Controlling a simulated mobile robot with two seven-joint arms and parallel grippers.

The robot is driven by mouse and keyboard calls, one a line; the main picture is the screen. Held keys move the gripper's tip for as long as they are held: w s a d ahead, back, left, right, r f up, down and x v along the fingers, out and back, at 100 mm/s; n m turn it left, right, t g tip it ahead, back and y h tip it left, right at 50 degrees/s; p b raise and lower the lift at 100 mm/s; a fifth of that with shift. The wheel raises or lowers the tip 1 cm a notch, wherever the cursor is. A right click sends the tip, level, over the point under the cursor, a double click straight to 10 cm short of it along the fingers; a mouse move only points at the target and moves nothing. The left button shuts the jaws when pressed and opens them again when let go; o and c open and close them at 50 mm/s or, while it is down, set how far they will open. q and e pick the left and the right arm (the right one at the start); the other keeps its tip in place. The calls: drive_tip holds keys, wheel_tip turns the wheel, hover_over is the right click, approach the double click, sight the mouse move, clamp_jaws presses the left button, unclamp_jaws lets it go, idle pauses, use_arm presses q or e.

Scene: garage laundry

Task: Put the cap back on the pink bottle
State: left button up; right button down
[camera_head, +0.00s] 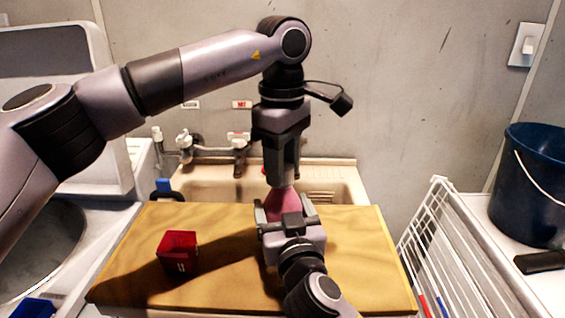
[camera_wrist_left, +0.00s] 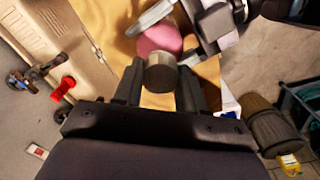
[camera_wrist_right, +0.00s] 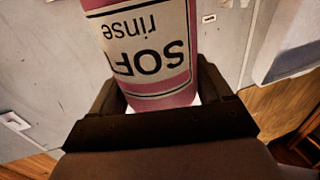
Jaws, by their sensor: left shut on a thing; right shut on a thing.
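The pink bottle (camera_head: 282,204) stands upright over the wooden board, partly hidden by my grippers. Its label with dark lettering fills the right wrist view (camera_wrist_right: 150,45). My right gripper (camera_head: 287,212) is shut around the bottle's body. My left gripper (camera_head: 282,178) points straight down above the bottle. It is shut on the cap, a grey-brown cylinder (camera_wrist_left: 161,73) between its fingertips in the left wrist view. There the pink bottle (camera_wrist_left: 160,38) shows just beyond the cap. The cap is hidden in the head view, and I cannot tell whether it touches the bottle's neck.
A red box (camera_head: 178,251) sits on the left of the wooden board (camera_head: 350,235). A sink (camera_head: 215,178) with taps lies behind. A white wire rack (camera_head: 440,245) and a dark blue bucket (camera_head: 530,185) stand at the right. The board's right part is clear.

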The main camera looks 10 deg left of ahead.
use_arm(q)
drive_tip(key=o, duration=1.2)
drive_tip(key=shift+o, duration=0.2)
drive_tip(key=shift+r, duration=0.1)
wheel_tip(320, 180, up, 12)
use_arm(e)
unclamp_jaws()
use_arm(q)
drive_tip(key=shift+f+b, duration=0.45)
drive_tip(key=shift+f, duration=0.1)
use_arm(e)
drive_tip(key=v, duration=0.7)
drive_tip(key=shift+s+d, duration=0.1)
